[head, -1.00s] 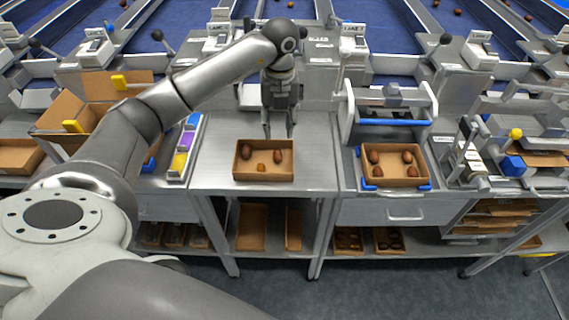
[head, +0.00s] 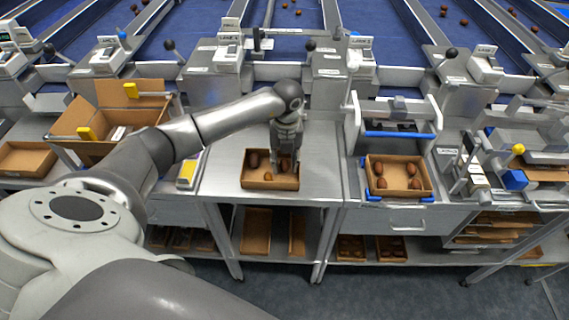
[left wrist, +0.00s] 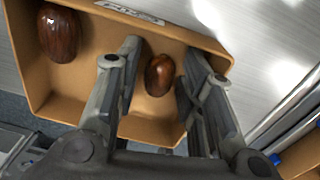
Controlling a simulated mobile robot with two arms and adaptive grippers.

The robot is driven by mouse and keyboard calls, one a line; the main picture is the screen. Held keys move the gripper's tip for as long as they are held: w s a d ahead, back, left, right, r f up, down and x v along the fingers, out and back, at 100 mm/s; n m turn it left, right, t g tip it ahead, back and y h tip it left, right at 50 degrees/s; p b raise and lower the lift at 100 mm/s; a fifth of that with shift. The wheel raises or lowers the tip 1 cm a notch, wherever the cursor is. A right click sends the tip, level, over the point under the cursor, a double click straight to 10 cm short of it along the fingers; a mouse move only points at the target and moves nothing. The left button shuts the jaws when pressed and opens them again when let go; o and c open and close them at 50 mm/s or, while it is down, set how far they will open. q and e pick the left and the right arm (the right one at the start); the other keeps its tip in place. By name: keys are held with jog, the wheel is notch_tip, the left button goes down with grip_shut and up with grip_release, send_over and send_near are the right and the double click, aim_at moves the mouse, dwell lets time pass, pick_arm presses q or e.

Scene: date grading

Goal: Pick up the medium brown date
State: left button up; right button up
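A shallow cardboard box (head: 270,185) on the metal table holds the dates. A larger dark brown date (head: 253,160) lies at its left; it also shows at the upper left of the left wrist view (left wrist: 59,33). A small lighter date (head: 267,177) lies near the front. A reddish-brown, mid-sized date (left wrist: 159,75) lies at the box's right side, partly hidden by my gripper in the head view. My left gripper (head: 285,163) points down into the box. Its two fingers are apart, one on each side of this date, with visible gaps. My right gripper is not in view.
Another cardboard box with dates (head: 400,190) sits in a blue-cornered holder to the right. An open carton (head: 98,120) stands at the left. Scale-like machines line the back. The table around the box is mostly clear.

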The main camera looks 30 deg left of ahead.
pick_arm(q)
jog(key=c, duration=0.5)
jog(key=shift+c, duration=0.2)
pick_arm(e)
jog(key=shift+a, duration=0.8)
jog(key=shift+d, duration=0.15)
